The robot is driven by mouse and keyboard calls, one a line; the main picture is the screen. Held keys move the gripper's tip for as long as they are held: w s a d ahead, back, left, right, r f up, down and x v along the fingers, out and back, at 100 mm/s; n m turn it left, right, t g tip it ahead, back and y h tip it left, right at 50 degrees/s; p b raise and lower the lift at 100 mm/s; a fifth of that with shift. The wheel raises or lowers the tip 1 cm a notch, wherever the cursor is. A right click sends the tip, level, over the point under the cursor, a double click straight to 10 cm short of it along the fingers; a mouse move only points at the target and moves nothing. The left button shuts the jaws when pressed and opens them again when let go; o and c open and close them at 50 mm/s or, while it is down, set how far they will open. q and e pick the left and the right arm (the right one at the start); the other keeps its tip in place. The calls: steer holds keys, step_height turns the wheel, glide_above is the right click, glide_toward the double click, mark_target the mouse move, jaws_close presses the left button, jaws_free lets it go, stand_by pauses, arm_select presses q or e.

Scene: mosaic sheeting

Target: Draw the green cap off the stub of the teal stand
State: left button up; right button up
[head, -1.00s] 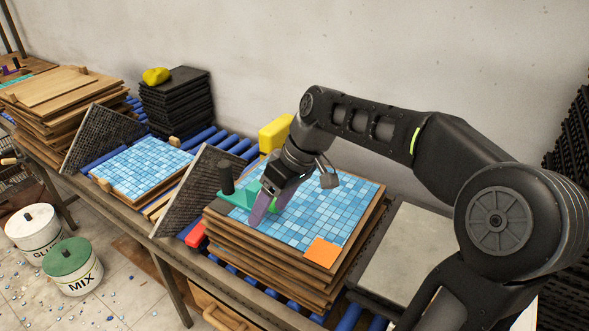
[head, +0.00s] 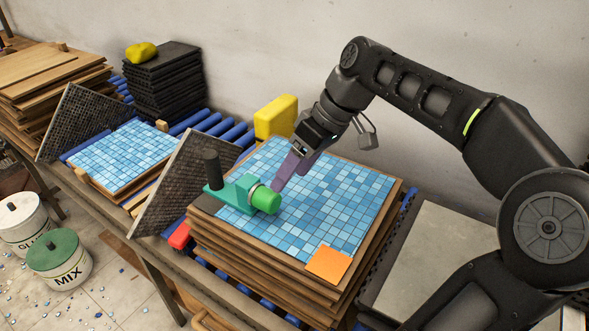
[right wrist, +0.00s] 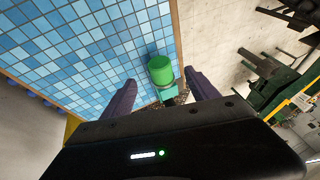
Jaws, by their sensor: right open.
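The green cap (head: 266,199) sits at the right end of the teal stand (head: 232,191), with a pale ring between them; the stub itself is hidden. The stand lies on the blue mosaic sheet (head: 335,195) near its left edge. My right gripper (head: 284,178) is open and empty, its purple fingers pointing down just behind and above the cap. In the right wrist view the cap (right wrist: 160,70) shows between and beyond the spread fingers (right wrist: 163,87), with part of the teal stand (right wrist: 168,92) below it. My left gripper is not in view.
A dark post (head: 211,168) rises at the stand's left end. An orange tile (head: 328,264) lies at the sheet's front corner. A yellow block (head: 276,117) stands behind, and a tilted grey panel (head: 185,190) leans to the left. A red object (head: 179,236) is below it.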

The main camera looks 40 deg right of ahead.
mark_target(277, 198)
steer(key=x, duration=0.8)
steer(key=shift+d, duration=0.1)
steer(key=c, duration=1.4)
steer(key=shift+c, duration=0.2)
steer(key=shift+s, duration=0.1)
steer(key=shift+s+d, duration=0.3)
steer(key=shift+s, duration=0.7)
steer(key=shift+s+d, duration=0.3)
steer(key=shift+s, duration=0.7)
steer(key=shift+s+d, duration=0.3)
steer(key=shift+s, duration=0.7)
steer(key=shift+r, duration=0.15)
